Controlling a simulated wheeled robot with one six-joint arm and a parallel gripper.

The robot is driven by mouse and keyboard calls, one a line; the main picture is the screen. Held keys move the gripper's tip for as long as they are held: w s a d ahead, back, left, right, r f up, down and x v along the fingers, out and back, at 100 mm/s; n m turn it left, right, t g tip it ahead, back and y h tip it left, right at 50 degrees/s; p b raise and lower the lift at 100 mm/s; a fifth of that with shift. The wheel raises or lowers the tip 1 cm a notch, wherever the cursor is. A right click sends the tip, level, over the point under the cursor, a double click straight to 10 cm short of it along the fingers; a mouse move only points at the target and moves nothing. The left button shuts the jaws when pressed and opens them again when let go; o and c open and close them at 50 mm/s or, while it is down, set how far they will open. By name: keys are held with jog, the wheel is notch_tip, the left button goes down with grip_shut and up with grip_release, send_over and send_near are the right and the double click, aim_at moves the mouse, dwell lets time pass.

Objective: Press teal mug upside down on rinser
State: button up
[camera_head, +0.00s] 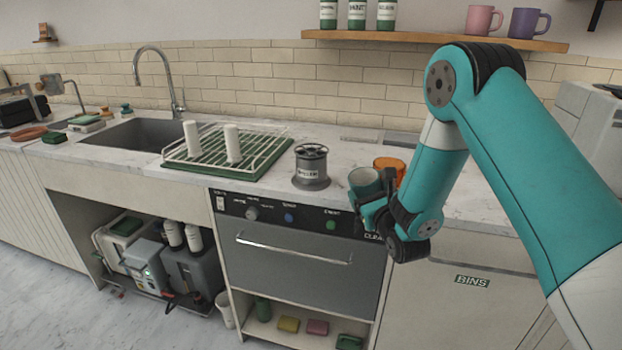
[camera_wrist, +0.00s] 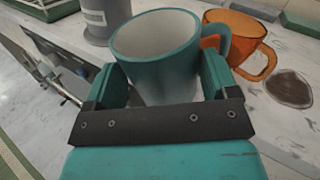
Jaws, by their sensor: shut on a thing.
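The teal mug (camera_head: 364,181) is between the fingers of my gripper (camera_head: 375,208), near the counter's front edge. In the wrist view the mug (camera_wrist: 165,72) has its opening up, a pale inside and its handle to the right. My gripper (camera_wrist: 163,88) is shut on the mug's sides. I cannot tell whether the mug's base touches the counter. The grey rinser (camera_head: 311,168), a labelled cylinder with a spoked top, stands on the counter left of the mug, apart from it. Its lower part also shows in the wrist view (camera_wrist: 101,20).
An orange mug (camera_head: 391,166) stands close behind the teal mug; it also shows in the wrist view (camera_wrist: 236,34), beside a dark stain (camera_wrist: 289,90).

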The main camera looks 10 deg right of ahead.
notch_tip(320, 180, down, 2)
jog(key=shift+s+m+b, duration=0.1)
jog(key=shift+m+b, duration=0.8)
jog(key=shift+b, duration=0.1)
jog(key=b, duration=0.5)
jog(key=shift+d+r+m, duration=0.1)
jog(key=shift+m, duration=0.3)
jog(key=shift+c, duration=0.6)
jog(key=shift+r+b, duration=0.3)
jog(key=shift+r, duration=0.1)
